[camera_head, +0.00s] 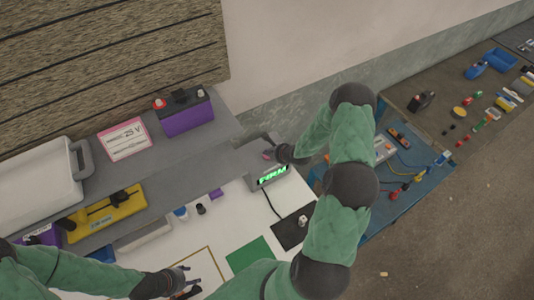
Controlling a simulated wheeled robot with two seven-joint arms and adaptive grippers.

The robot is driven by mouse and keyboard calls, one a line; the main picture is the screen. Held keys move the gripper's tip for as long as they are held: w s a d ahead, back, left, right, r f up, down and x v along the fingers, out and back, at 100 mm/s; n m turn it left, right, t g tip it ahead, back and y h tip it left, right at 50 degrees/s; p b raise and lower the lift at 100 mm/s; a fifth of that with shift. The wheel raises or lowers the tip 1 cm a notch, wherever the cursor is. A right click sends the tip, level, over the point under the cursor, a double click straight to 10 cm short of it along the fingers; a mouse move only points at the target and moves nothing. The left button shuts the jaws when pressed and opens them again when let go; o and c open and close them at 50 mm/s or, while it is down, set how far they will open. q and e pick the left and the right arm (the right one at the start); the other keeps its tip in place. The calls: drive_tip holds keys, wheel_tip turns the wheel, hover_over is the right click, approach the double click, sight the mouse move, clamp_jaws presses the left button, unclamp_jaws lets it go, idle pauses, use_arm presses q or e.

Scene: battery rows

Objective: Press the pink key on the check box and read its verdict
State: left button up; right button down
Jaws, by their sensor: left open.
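The check box (269,177) is a grey unit at the right end of the grey shelf. Its lit green display seems to read "FIRM". A small pink spot (267,155), probably the pink key, shows at the tip of my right gripper (271,154). That gripper is at the box's top and largely hides the key; its fingers are too small to tell apart, and I cannot tell whether it touches. My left gripper (190,285) is open and empty over the white table at the bottom, well away from the box.
A black pad (292,230) is joined to the box by a cable. A green mat (250,254) lies on the table. A purple battery (187,118), a "25 V" card (125,139) and a yellow device (107,213) stand left. A blue cart (420,185) stands right.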

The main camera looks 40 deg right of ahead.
drive_tip(key=shift+r, duration=0.15)
wheel_tip(320, 180, up, 6)
drive_tip(key=p, duration=0.5)
drive_tip(key=shift+p, duration=0.4)
drive_tip(key=shift+s, duration=0.1)
idle(0.6)
